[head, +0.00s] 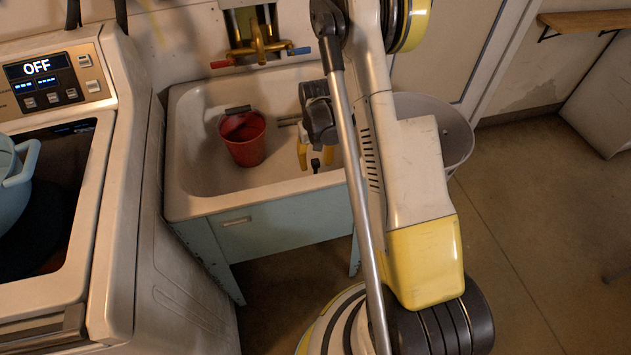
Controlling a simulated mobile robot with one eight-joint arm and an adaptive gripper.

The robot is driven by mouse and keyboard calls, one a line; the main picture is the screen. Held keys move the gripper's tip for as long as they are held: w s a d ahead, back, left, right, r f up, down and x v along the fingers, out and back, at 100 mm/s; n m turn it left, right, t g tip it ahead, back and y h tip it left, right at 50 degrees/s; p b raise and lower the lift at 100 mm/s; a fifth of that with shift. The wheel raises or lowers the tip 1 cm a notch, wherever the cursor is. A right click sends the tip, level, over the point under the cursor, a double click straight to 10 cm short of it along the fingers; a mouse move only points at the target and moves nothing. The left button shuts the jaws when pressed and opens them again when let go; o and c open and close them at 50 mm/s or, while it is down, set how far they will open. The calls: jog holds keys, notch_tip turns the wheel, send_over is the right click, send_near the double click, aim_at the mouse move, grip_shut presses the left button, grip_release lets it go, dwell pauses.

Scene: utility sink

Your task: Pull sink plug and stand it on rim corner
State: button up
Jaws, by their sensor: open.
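The white utility sink (190,205) stands against the wall on a pale blue cabinet. My gripper (315,157) points down inside the right part of the basin. Its yellow fingers are apart, one on each side of a small dark upright piece (315,165), which looks like the top of the sink plug. I cannot tell whether the fingers touch it. The plug's lower part and the drain are hard to make out. The front rim and the front left rim corner are bare. My arm hides the sink's right side and right rim corners.
A red bucket (243,138) with a dark handle stands in the basin, left of my gripper. A brass faucet (260,45) with red and blue handles is above the back rim. A grey bin (440,115) is on the right.

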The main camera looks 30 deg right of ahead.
jog(key=shift+f, duration=0.35)
jog(key=shift+r, duration=0.15)
jog(key=shift+c, duration=0.2)
grip_shut()
notch_tip(320, 180, up, 10)
jog(key=p, duration=0.4)
jog(key=shift+p, duration=0.4)
